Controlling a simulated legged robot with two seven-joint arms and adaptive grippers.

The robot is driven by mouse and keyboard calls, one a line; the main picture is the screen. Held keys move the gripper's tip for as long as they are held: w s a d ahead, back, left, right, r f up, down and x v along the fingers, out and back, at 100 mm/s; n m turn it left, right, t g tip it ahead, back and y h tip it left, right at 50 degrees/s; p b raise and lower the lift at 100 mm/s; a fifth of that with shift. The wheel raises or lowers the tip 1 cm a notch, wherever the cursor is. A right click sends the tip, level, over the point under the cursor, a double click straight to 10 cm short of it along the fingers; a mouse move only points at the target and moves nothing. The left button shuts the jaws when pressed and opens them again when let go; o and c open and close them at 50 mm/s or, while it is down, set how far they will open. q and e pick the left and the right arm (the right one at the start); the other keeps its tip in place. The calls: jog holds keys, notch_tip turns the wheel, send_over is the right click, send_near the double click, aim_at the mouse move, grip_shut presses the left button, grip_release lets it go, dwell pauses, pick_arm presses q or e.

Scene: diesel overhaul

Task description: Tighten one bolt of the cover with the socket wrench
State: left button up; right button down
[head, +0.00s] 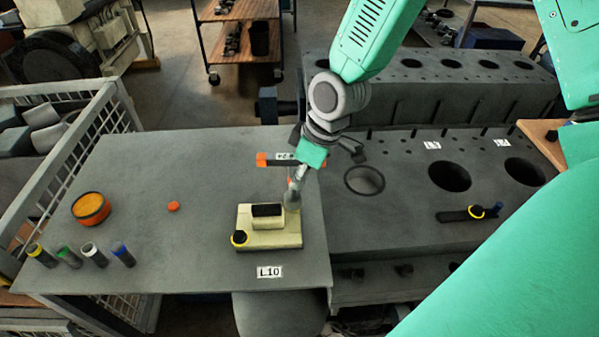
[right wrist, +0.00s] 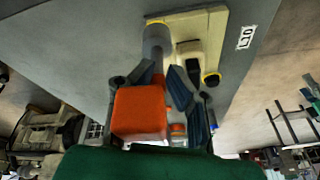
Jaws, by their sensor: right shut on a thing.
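The cream cover (head: 285,237) lies on the grey table above the L10 label, with a dark block on its top. One bolt with a yellow ring (head: 239,239) stands at its front left corner. My right gripper (head: 305,160) is above the cover's back right corner, shut on the socket wrench. The wrench has orange ends (head: 262,160) and a grey socket (head: 292,196) pointing down at that corner. In the right wrist view the socket (right wrist: 157,42) reaches the cover (right wrist: 205,30); the bolt under it is hidden. My left gripper is not in view.
An orange round tin (head: 90,208), a small orange disc (head: 173,207) and several ringed cylinders (head: 68,257) are on the table's left. The engine block (head: 400,230) with open bores borders the right; a dark tool (head: 455,216) lies on it.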

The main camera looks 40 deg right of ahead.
jog(key=m, duration=0.3)
jog(key=shift+s+a+t+h, duration=0.1)
jog(key=shift+a+t+h, duration=0.2)
jog(key=shift+h, duration=0.1)
jog(key=shift+d, duration=0.1)
jog(key=m, duration=0.2)
jog(key=shift+m+h, duration=0.4)
jog(key=shift+m+t+h, duration=0.3)
jog(key=shift+m, duration=0.8)
jog(key=m, duration=0.2)
jog(key=a+m+h, duration=0.1)
jog(key=m, duration=0.2)
jog(key=shift+w+a+m+h, duration=0.2)
jog(key=shift+w+m+h, duration=0.1)
jog(key=shift+h, duration=0.1)
jog(key=m, duration=0.2)
jog(key=shift+a+m+h, duration=0.15)
jog(key=shift+m+h, duration=0.15)
